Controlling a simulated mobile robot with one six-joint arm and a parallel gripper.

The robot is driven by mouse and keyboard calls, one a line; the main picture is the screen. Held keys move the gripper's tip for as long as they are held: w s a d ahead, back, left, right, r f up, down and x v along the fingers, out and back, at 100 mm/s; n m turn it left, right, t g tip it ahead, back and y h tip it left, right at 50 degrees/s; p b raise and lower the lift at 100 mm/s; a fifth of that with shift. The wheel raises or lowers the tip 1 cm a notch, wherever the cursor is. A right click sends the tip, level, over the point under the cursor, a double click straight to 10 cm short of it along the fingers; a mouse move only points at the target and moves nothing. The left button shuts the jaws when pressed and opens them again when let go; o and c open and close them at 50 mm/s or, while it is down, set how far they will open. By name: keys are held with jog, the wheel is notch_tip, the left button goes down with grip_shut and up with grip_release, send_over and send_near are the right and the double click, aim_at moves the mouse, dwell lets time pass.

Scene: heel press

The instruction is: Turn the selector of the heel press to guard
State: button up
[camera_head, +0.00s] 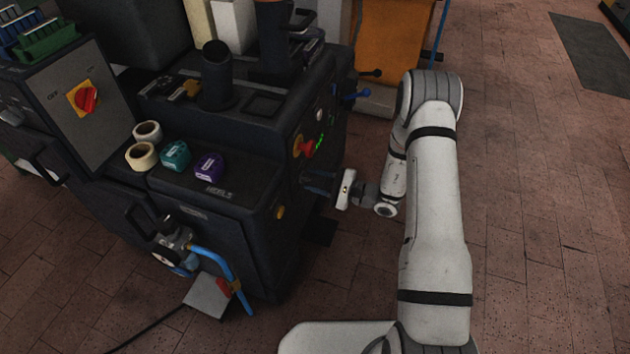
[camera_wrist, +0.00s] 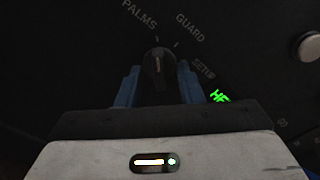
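The selector (camera_wrist: 159,66) is a dark round knob on the press's black panel, in the wrist view. The words PALMS, GUARD (camera_wrist: 190,27) and SETUP are arranged around its upper side. Its pointer is roughly upright, toward the tick nearest PALMS, left of the GUARD tick. My gripper (camera_wrist: 159,82) has its two blue fingers apart, one at each side of the knob's lower part; I cannot tell whether they touch it. In the head view my gripper (camera_head: 318,184) is at the right face of the heel press (camera_head: 240,215); the selector cannot be made out there.
A red button (camera_head: 304,147) and green display (camera_head: 320,141) are on the panel above my gripper. A pale round button (camera_wrist: 308,46) lies right of the selector. Tape rolls (camera_head: 142,156) and teal and purple items rest on the press.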

grip_shut()
jog(key=shift+a, duration=0.2)
jog(key=shift+d, duration=0.15)
jog(key=shift+d+m+p, duration=0.1)
jog(key=shift+m+p, duration=0.4)
jog(key=shift+m, duration=0.5)
jog(key=m+p, duration=0.1)
jog(key=m, duration=0.3)
jog(key=shift+p, duration=0.35)
jog(key=shift+m+p, duration=0.5)
jog(key=shift+m, duration=0.8)
